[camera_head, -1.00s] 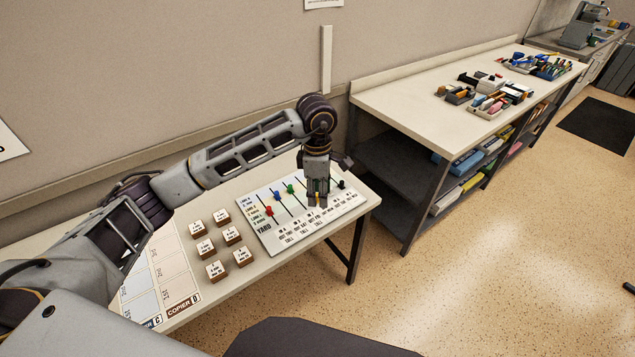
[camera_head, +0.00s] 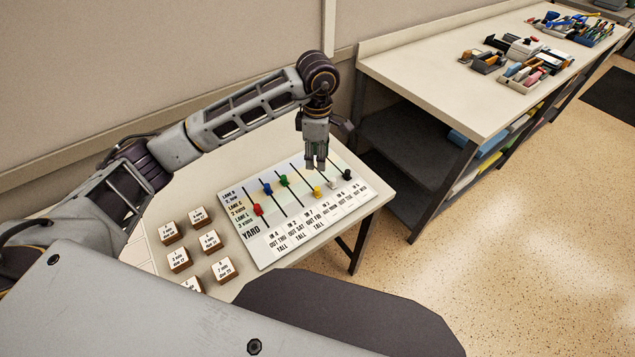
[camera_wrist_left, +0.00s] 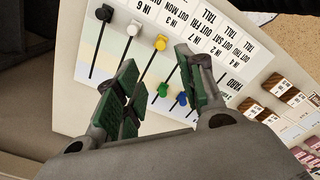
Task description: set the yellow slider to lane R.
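The yellow slider (camera_head: 317,191) sits near the front end of its slot on the white yard board (camera_head: 258,245), toward the lane L side. Lane R is the back row in the board's printed labels (camera_head: 229,193). In the left wrist view the yellow knob (camera_wrist_left: 160,42) stands clear of the fingers. My left gripper (camera_head: 316,160) points down over the back part of the board, behind the yellow knob. Its two fingers (camera_wrist_left: 160,85) are apart in the wrist view, with nothing between the tips. My right gripper is out of view.
Red (camera_head: 258,210), blue (camera_head: 267,188) and green (camera_head: 284,180) sliders stand left of the yellow one; white (camera_head: 332,183) and black (camera_head: 347,174) stand right. Several labelled blocks (camera_head: 210,240) lie left of the board. A shelf bench (camera_head: 420,75) stands behind.

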